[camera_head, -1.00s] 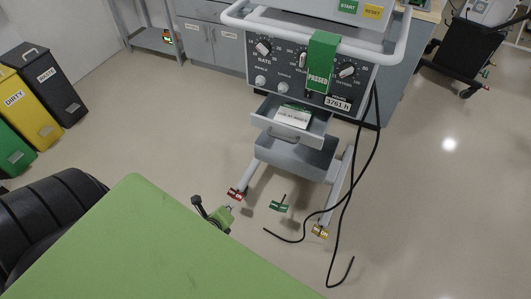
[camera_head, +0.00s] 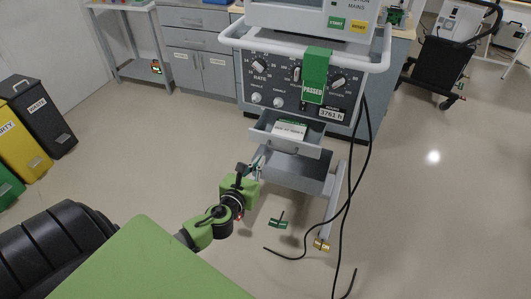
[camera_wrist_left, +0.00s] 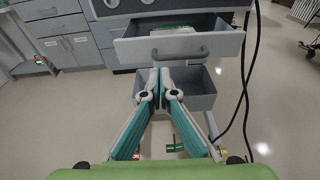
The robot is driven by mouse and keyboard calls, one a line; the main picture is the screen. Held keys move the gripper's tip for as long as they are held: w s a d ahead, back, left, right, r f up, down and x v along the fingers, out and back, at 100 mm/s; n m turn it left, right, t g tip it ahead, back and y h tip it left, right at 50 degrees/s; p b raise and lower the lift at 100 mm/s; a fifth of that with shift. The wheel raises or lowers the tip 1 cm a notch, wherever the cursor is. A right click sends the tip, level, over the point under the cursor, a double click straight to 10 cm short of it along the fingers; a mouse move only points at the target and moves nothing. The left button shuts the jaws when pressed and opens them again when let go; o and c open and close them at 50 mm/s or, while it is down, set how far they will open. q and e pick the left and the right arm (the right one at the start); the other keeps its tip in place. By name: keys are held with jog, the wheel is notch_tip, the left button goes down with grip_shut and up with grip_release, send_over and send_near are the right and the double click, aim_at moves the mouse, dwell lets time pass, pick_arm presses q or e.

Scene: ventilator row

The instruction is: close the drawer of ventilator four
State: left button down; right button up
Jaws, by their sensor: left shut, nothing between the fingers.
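The ventilator (camera_head: 284,82) stands ahead with a green PASSED tag on its front panel. Its drawer (camera_head: 289,140) is pulled open below the panel, with a white labelled item (camera_head: 290,130) lying in it. A grey open bin (camera_head: 300,172) sits beneath the drawer. My left gripper (camera_head: 257,166) is at the left side of the drawer and bin, shut and empty. In the left wrist view the shut fingertips (camera_wrist_left: 160,72) point at the drawer front (camera_wrist_left: 180,47), just below and left of its handle (camera_wrist_left: 180,53); I cannot tell whether they touch. My right gripper is not in view.
Black cables (camera_head: 350,200) hang at the ventilator's right and trail on the floor. A yellow-capped leg (camera_head: 321,244) and a green caster piece (camera_head: 279,222) are low in front. Waste bins (camera_head: 40,115) stand at the left.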

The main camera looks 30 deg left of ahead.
pick_arm(q)
jog(key=x, duration=0.6)
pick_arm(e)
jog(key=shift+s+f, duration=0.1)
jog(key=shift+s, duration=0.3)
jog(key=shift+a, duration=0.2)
